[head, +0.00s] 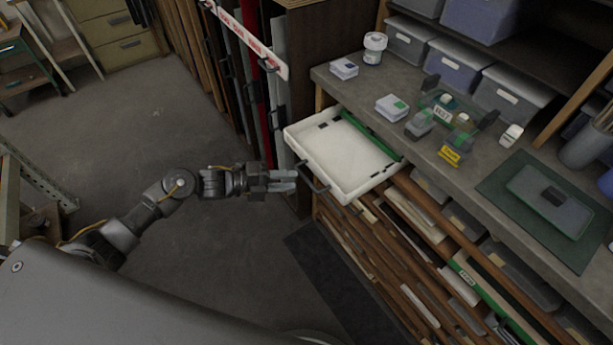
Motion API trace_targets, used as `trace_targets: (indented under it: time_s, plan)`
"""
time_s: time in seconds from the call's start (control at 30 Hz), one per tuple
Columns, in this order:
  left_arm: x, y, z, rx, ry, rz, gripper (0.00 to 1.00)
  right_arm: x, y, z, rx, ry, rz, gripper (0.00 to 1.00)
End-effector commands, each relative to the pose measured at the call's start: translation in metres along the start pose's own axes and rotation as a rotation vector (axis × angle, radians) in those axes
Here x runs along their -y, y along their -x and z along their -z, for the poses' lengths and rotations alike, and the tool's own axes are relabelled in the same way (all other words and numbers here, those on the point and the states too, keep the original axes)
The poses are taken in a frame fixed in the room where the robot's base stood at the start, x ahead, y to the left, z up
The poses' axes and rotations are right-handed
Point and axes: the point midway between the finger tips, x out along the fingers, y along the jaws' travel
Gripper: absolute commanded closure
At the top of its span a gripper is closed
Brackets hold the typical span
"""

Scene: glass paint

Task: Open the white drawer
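The white drawer (338,158) is pulled out from under the grey worktop, and its inside shows. A green strip lies along its back right side, and a small dark patch shows near its back left corner. A dark bar handle (312,180) is on its front. My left gripper (284,181) is just left of the handle, pointing right. Its fingers look close to the handle, but I cannot tell whether they touch it. The gap between the fingers is too small to judge. My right gripper is not in view.
The worktop (400,75) carries small boxes, a white jar (374,47), bottles in a dark holder and a green mat (540,205). Shelves of sheets sit below it. Upright panels (255,90) stand left of the drawer. The grey floor (130,120) at left is clear.

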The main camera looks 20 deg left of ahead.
Motion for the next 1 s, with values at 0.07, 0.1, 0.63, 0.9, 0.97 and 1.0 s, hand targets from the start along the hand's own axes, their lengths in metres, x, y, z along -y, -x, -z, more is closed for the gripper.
trace_targets:
  time_s: [0.07,0.1,0.63,0.9,0.97,1.0]
  plan:
    - [0.004,-0.016,0.0,0.001,0.002,0.002,0.68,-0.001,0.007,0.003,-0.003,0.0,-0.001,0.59]
    - [0.003,-0.023,0.0,0.0,0.003,0.002,0.68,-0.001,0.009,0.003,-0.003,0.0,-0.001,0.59]
    - [-0.001,-0.058,0.0,0.001,0.001,-0.002,0.68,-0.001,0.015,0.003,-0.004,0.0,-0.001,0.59]
    - [-0.001,-0.058,0.0,0.001,0.001,-0.001,0.9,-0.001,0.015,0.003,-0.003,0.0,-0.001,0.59]
    - [-0.001,-0.058,0.0,0.001,0.001,-0.001,0.98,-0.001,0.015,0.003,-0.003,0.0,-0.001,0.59]
    - [-0.001,-0.058,0.0,0.001,0.001,-0.001,1.0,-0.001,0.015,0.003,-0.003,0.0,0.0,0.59]
